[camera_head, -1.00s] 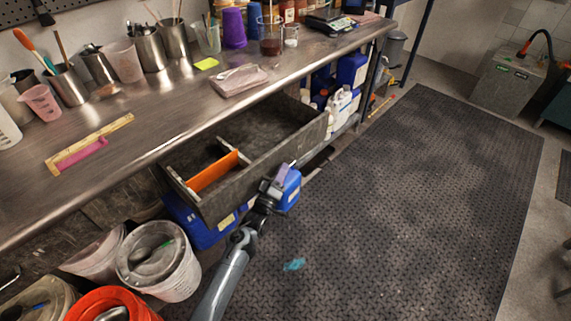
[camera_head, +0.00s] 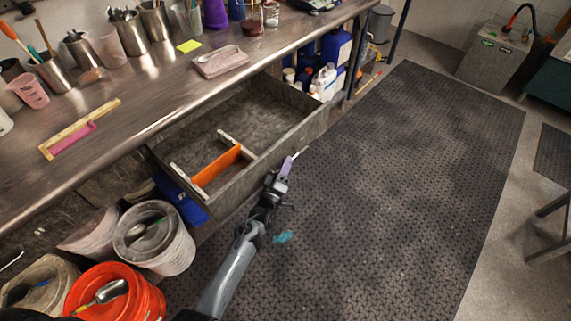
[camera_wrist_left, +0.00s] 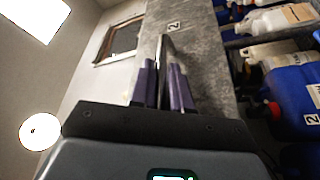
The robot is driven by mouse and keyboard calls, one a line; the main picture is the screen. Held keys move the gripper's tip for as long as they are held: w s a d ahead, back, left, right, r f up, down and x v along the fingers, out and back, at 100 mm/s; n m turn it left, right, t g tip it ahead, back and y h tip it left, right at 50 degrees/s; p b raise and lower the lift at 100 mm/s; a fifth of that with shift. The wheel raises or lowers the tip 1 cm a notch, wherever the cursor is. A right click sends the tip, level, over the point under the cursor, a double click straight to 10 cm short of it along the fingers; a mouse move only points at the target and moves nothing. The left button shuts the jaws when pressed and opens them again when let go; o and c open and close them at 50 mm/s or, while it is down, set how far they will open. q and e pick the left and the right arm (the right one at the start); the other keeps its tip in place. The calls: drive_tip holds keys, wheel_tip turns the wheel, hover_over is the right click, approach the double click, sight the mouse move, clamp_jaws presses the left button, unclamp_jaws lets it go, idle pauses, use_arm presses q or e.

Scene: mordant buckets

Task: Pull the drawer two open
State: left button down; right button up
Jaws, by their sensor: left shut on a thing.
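Drawer two, a grey worn drawer (camera_head: 312,126), is pulled well out from under the metal workbench and its inside shows. An orange divider (camera_head: 217,167) stands in its left part. My left gripper (camera_head: 285,168) is at the middle of the drawer's front, on the outside. In the left wrist view its purple fingers (camera_wrist_left: 163,88) are closed on a thin metal handle (camera_wrist_left: 165,50), beside the drawer's grey front (camera_wrist_left: 204,60) with a label "2" (camera_wrist_left: 173,26). In the head view the arm hides part of the front. My right gripper is not in view.
White buckets (camera_head: 153,236) and an orange bucket (camera_head: 113,290) stand at lower left. Blue containers (camera_head: 335,48) sit under the bench. The dark floor mat (camera_head: 400,180) is clear to the right.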

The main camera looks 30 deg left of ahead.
use_arm(q)
drive_tip(key=c, duration=1.4)
unclamp_jaws()
drive_tip(key=shift+c, duration=0.2)
drive_tip(key=shift+s, duration=0.5)
drive_tip(key=p+v, duration=0.2)
drive_tip(key=v, duration=0.7)
drive_tip(key=shift+s+f+p, duration=0.2)
drive_tip(key=shift+s+p, duration=0.1)
drive_tip(key=shift+s, duration=0.05)
drive_tip(key=shift+d, duration=0.15)
